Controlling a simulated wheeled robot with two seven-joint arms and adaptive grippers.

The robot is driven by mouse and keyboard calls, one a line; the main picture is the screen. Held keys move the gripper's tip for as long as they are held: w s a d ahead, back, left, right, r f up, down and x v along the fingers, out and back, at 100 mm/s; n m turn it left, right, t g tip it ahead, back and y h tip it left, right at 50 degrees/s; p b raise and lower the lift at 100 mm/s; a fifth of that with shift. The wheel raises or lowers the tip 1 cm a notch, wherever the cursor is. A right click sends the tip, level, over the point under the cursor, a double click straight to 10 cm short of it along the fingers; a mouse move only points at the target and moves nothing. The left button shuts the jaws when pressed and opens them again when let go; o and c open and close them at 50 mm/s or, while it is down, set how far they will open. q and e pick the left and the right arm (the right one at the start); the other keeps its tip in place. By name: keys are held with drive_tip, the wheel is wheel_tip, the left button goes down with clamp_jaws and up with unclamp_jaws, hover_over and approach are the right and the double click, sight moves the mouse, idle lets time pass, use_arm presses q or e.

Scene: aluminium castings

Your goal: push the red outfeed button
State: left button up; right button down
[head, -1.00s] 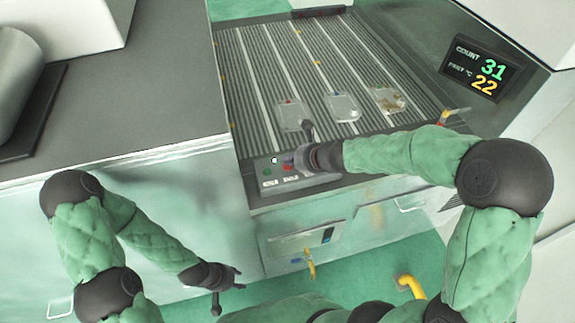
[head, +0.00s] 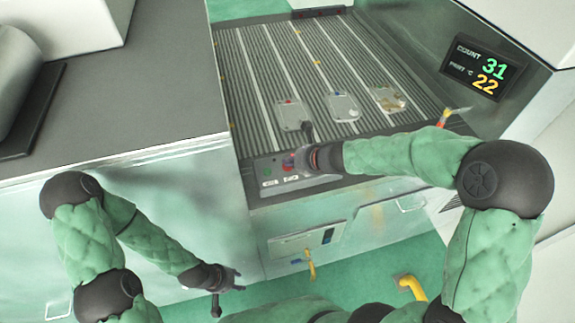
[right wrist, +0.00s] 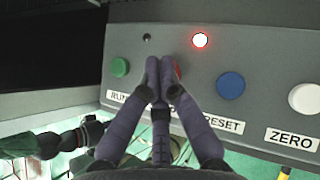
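The red outfeed button (right wrist: 179,73) is on the sloping grey control panel, mostly hidden behind my right gripper's fingertips in the right wrist view. My right gripper (right wrist: 160,65) is shut, with its fingertips together and nothing between them. The tips are in front of the red button, at its left side; I cannot tell whether they touch it. In the head view the right gripper (head: 299,159) is over the panel. A red lamp (right wrist: 200,40) glows above the button. My left gripper (head: 238,278) is open and empty, low in front of the cabinet.
A green button (right wrist: 119,67) is left of the red one; blue (right wrist: 231,85) and white (right wrist: 305,98) buttons are to the right. Several castings, one (head: 343,107) in the middle, lie on the ribbed conveyor (head: 268,60) behind. A display (head: 482,68) stands at the right.

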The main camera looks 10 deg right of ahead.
drive_tip(key=shift+r, duration=0.1)
idle(0.3)
drive_tip(key=shift+r+p, duration=0.75)
drive_tip(key=shift+p, duration=0.05)
wheel_tip(320, 180, up, 5)
drive_tip(key=p, duration=0.4)
drive_tip(key=shift+p, duration=0.35)
idle(0.5)
